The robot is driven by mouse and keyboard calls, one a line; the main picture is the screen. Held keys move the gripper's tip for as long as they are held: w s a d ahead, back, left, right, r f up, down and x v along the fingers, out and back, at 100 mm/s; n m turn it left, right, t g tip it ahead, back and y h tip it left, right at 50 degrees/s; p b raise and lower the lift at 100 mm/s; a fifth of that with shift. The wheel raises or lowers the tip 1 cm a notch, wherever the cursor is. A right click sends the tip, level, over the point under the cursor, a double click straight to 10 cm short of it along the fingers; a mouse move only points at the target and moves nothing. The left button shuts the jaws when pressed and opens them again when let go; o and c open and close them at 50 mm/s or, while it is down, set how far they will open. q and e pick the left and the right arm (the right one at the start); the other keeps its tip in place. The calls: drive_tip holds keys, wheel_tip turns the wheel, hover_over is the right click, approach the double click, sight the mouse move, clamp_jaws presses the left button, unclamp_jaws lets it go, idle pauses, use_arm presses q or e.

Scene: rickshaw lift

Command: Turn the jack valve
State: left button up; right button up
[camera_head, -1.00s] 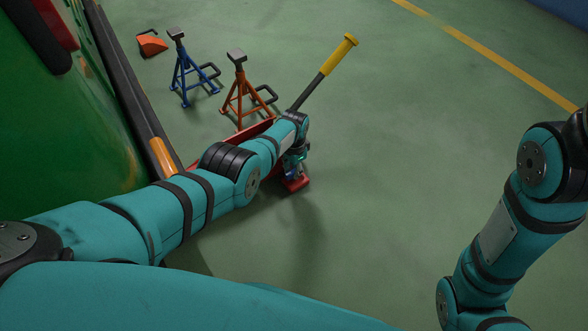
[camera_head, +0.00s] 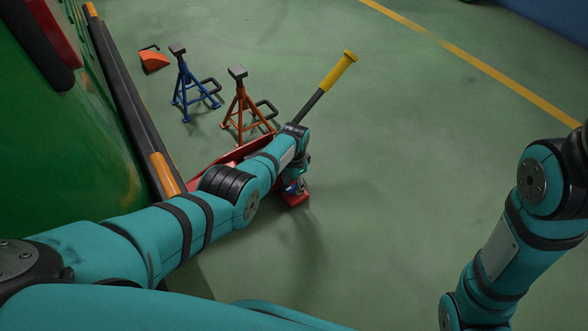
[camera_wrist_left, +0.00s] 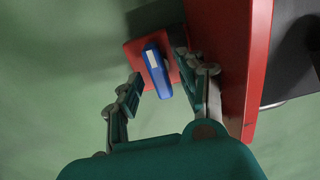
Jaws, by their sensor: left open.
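The red floor jack (camera_head: 222,160) stands on the green floor beside the green vehicle, partly hidden by my left arm. Its handle (camera_head: 337,72) slants up to the right with a yellow grip. In the left wrist view, the jack's red body (camera_wrist_left: 232,50) runs along the right. The blue jack valve (camera_wrist_left: 156,72), with a small white patch, sits over a red plate between my left fingers. My left gripper (camera_wrist_left: 160,74) is open around the valve, with a gap at the left finger; contact on the right cannot be told. In the head view it (camera_head: 295,184) points down at the jack.
A blue jack stand (camera_head: 184,82) and an orange one (camera_head: 240,100) stand just beyond the jack. An orange wedge (camera_head: 154,62) lies farther back. The green vehicle (camera_head: 70,130) closes off the left side. The floor to the right is clear, with a yellow line (camera_head: 480,65).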

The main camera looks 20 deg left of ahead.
sight(294, 186)
use_arm(q)
wheel_tip(294, 186, up, 11)
idle(0.5)
drive_tip(key=shift+s, duration=0.1)
